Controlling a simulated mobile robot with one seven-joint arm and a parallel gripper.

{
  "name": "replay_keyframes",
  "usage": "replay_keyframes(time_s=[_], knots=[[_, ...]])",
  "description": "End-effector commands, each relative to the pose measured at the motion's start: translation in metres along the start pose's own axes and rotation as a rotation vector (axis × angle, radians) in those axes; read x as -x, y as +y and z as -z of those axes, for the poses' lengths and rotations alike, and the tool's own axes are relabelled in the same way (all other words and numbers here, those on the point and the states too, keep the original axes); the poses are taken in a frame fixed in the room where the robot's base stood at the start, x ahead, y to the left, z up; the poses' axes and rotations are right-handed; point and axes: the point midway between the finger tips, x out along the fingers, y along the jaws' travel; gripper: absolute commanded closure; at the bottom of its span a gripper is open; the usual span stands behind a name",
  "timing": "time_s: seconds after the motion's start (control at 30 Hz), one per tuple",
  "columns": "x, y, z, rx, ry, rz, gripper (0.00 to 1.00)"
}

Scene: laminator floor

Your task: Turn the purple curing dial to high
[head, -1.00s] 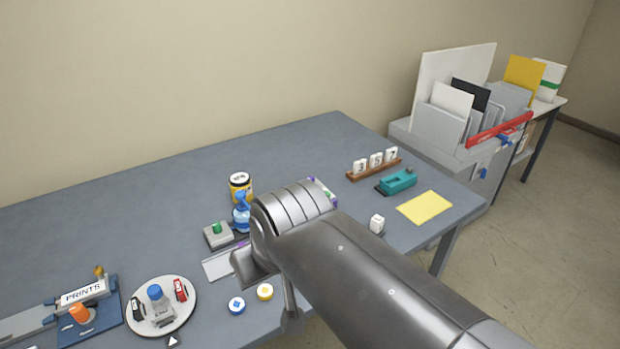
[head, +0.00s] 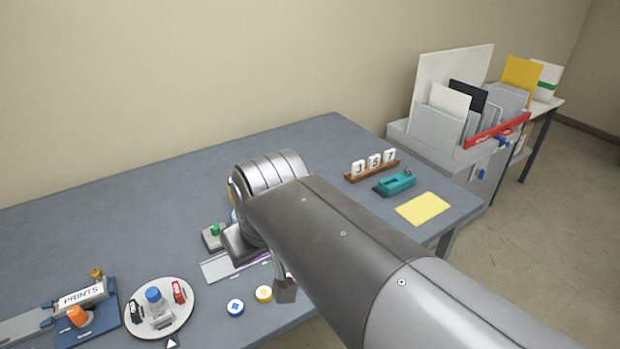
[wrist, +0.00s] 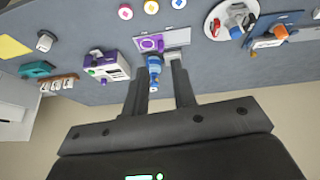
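The purple curing dial (wrist: 148,44) sits on a flat light-grey plate (wrist: 178,38) on the desk in the wrist view. Its pointer setting is too small to read. In the head view the plate (head: 217,269) shows left of my arm, with only a sliver of purple visible; the dial is mostly hidden. My gripper (wrist: 161,67) is open, its fingers apart and pointing toward the desk near the plate. A blue bottle (wrist: 154,66) appears between the fingers in the wrist view; I cannot tell whether they touch it. The fingers appear apart from the dial.
A grey box with a green button (head: 215,231) stands beside the plate. A white machine with purple parts (wrist: 106,66) stands nearby. Blue (head: 235,307) and yellow (head: 264,293) discs lie at the front. A round white tray (head: 185,322) is left. A teal stapler-like tool (head: 397,183) is right.

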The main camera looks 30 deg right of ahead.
Motion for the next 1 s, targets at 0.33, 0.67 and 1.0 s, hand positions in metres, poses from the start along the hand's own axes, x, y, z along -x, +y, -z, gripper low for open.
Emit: replay_keyframes(time_s=[0.33, 0.67, 1.0], knots=[[-0.026, 0.043, 0.103, 0.211, -0.127, -0.022, 0.54], [-0.081, 0.109, 0.181, 0.393, -0.205, 0.060, 0.54], [-0.153, 0.208, 0.228, 0.536, -0.193, 0.205, 0.54]])
